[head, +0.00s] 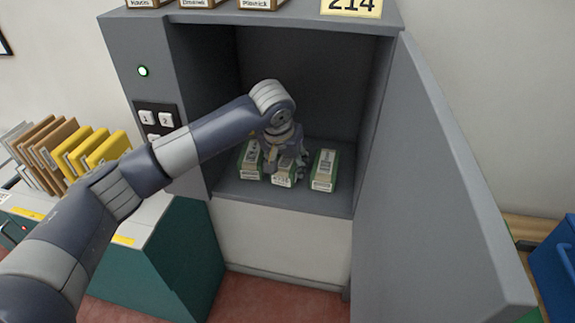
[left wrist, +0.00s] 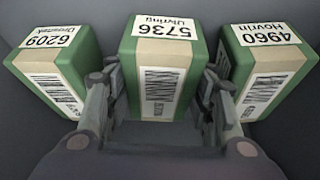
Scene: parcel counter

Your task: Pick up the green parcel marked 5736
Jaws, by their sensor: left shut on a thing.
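The green parcel marked 5736 (left wrist: 160,65) stands in the middle of three parcels inside the open locker (head: 282,208). It has a white label on top and a tan band, and in the head view (head: 284,177) my gripper partly covers it. My left gripper (head: 285,158) reaches into the locker from above. Its fingers (left wrist: 160,95) lie on both sides of the 5736 parcel and are shut on it. The parcel appears to be on the locker floor. My right gripper is not in view.
Parcel 6209 (left wrist: 62,70) and parcel 4960 (left wrist: 270,65) stand close on either side; they also show in the head view (head: 250,160) (head: 324,170). The locker door (head: 440,180) hangs open at right. A keypad (head: 157,118) is on the left panel.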

